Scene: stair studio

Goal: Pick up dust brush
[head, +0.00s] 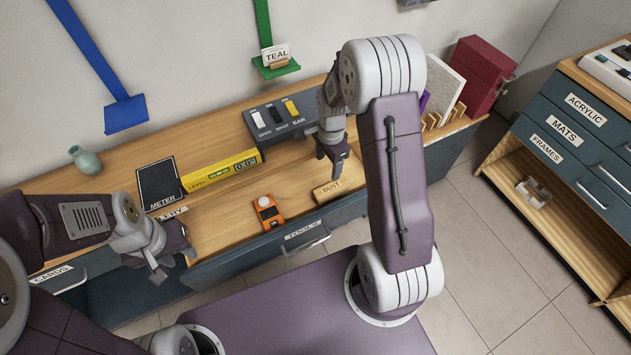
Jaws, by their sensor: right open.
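The dust brush (331,190) is a light wooden block labelled DUST, lying on the wooden bench top near its front edge. My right gripper (334,163) is open and hangs just above and behind the brush, with its fingers pointing down. I see no contact between them. My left gripper (172,262) is at the left, in front of the bench edge and well away from the brush. Whether its jaws are open is hard to make out.
An orange meter (268,212) lies left of the brush. A yellow level (221,171), a black METER case (158,185) and a dark switch box (283,118) stand behind. A red box (480,76) is at the back right. Bare bench top (225,215) lies left of the orange meter.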

